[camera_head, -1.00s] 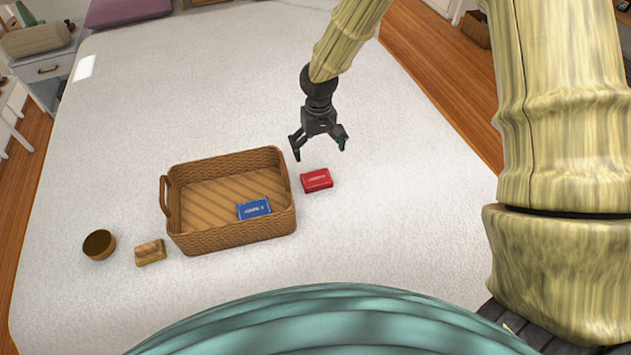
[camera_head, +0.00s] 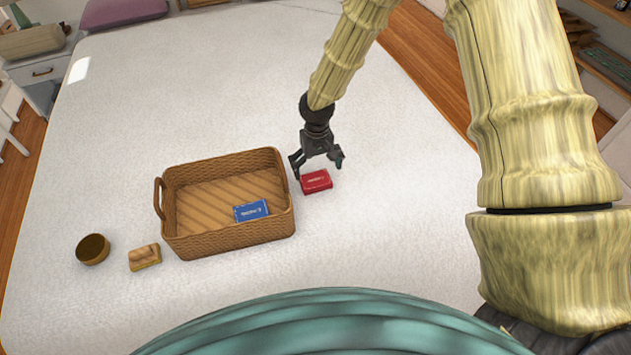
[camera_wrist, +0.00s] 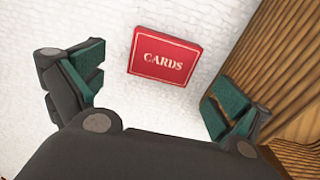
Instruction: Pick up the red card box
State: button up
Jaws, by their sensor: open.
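The red card box (camera_head: 317,182) lies flat on the white bed, just right of the wicker basket. It also shows in the wrist view (camera_wrist: 164,55), with "CARDS" printed on its face, ahead of and between my finger pads. My gripper (camera_head: 318,169) is open and empty, close above the far side of the box. In the wrist view my gripper's fingers (camera_wrist: 155,95) stand wide apart, and neither visibly touches the box.
The wicker basket (camera_head: 228,242) holds a blue card box (camera_head: 251,211) and stands close to my gripper's left finger. A brown bowl (camera_head: 93,249) and a small wooden block (camera_head: 145,257) lie left of it. The bed (camera_head: 400,220) is clear to the right.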

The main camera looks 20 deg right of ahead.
aim_at(315, 179)
jog(key=shift+s+a+f+p, duration=0.15)
jog(key=shift+f+p, duration=0.7)
jog(key=shift+f, duration=1.75)
jog(key=c, duration=1)
